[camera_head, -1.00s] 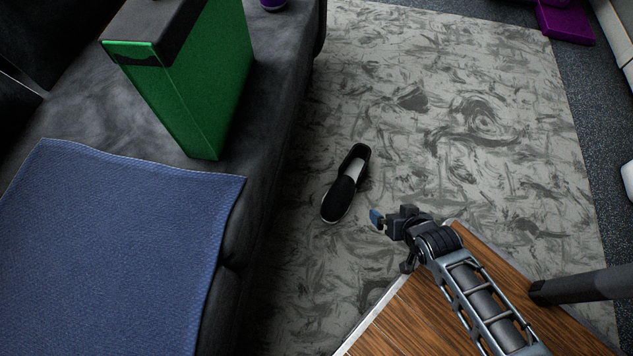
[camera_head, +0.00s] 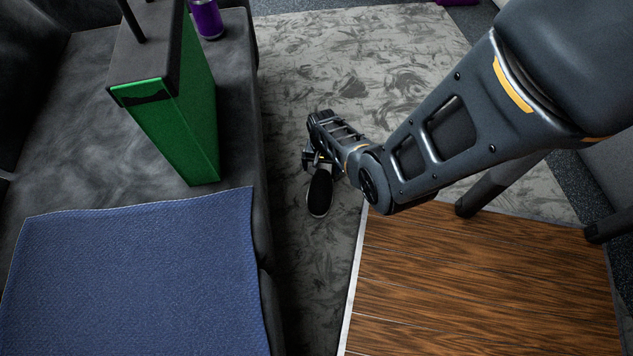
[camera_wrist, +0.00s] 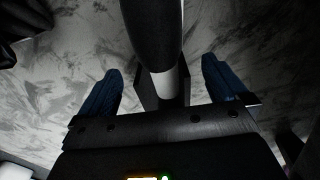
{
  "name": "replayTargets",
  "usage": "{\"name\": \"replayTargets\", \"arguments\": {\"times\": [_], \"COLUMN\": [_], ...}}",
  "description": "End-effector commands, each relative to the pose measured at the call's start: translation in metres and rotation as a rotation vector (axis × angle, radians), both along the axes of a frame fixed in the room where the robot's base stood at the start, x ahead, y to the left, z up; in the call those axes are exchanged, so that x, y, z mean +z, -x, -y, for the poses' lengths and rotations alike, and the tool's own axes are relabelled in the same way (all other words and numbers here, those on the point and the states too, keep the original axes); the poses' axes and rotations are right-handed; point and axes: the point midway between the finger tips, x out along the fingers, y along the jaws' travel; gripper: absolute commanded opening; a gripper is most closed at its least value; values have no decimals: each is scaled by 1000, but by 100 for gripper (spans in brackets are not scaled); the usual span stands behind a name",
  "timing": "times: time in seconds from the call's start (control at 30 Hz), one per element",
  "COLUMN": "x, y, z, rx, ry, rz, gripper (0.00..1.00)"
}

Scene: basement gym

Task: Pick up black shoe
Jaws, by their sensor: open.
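The black shoe (camera_head: 320,193) lies on the grey patterned rug between the sofa and the wooden table. My gripper (camera_head: 312,160) is down at the shoe's far end, and my arm hides part of the shoe in the head view. In the wrist view my gripper (camera_wrist: 168,92) is open, with one blue finger on each side of the shoe (camera_wrist: 153,35). The shoe lies along the middle between the fingers, with visible gaps on both sides. A pale patch of its inside shows near the gripper's palm.
The dark sofa (camera_head: 262,215) stands on the left, bearing a blue cloth (camera_head: 140,275), a green box-like thing (camera_head: 180,130) and a purple container (camera_head: 207,18). The wooden table (camera_head: 470,290) is close on the right, below my arm. Open rug (camera_head: 350,60) lies beyond the gripper.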

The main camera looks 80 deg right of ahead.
Motion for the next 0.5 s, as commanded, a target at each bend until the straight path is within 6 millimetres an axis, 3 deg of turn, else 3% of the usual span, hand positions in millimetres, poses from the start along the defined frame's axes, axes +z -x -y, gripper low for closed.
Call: {"name": "replayTargets", "arguments": {"times": [0.03, 0.27, 0.5], "x": [-10, -24, -54], "y": [0, 0, 2], "z": [0, 0, -1], "rx": [0, 1, 2], "ry": [-1, 1, 2], "rz": [0, 0, 1], "gripper": [100, 100, 100]}}
